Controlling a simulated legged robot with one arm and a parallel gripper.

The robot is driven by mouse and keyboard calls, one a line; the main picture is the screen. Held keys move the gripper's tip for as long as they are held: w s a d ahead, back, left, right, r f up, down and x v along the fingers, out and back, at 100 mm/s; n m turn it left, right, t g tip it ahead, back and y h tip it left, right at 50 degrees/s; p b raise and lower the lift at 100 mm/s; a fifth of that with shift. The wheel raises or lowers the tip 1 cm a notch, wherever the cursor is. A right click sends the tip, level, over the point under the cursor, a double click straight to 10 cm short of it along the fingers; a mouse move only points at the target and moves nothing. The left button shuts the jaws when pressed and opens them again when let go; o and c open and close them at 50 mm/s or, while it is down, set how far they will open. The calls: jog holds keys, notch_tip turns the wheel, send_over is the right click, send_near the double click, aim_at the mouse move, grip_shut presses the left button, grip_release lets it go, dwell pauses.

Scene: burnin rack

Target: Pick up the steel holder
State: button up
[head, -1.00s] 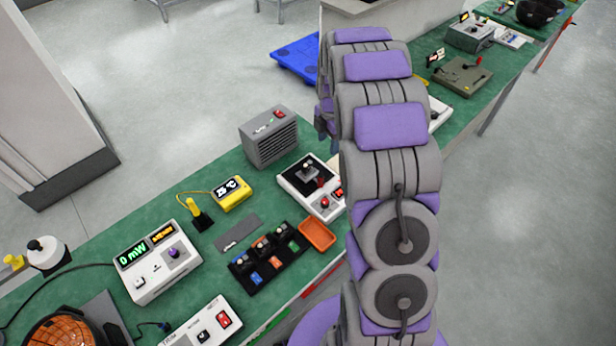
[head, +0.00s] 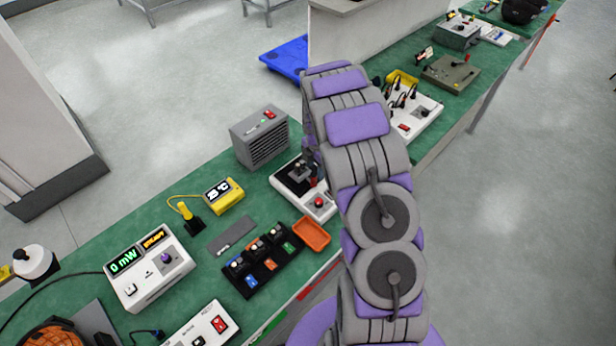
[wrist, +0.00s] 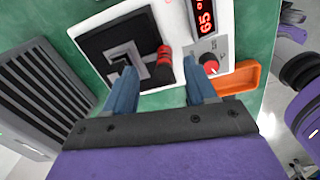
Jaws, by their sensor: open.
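The steel holder looks to be the small grey metal piece (wrist: 122,60) on the black plate of a white heater unit (wrist: 185,20) in the wrist view. In the head view that piece (head: 300,168) sits on the same unit, partly beside my arm. A red and black knob or handle (wrist: 165,66) stands right of it. My gripper (wrist: 161,85) is open above the unit's near edge. Its left finger overlaps the steel piece's near side, and its right finger is near the red dial. Contact cannot be told. Nothing is held between the fingers.
A grey vented box (head: 260,137) stands left of the unit. An orange tray (head: 312,234) lies at its near right. A black rack (head: 262,262), a yellow thermometer (head: 224,196) and a white power meter (head: 150,268) are nearer.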

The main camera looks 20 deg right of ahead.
aim_at(313, 175)
jog(key=f, duration=0.1)
jog(key=a+f, duration=0.1)
jog(key=f, duration=0.1)
jog(key=shift+s+a+f+b, duration=0.2)
jog(key=shift+s+f+b, duration=0.1)
jog(key=shift+f+b, duration=0.1)
jog(key=shift+d+f, duration=0.15)
jog(key=shift+f, duration=0.4)
jog(key=shift+d, duration=0.3)
jog(key=shift+c, duration=0.3)
jog(key=shift+w+a, duration=0.1)
jog(key=shift+a, duration=0.2)
jog(key=c, duration=0.9)
jog(key=shift+d, duration=0.15)
grip_shut()
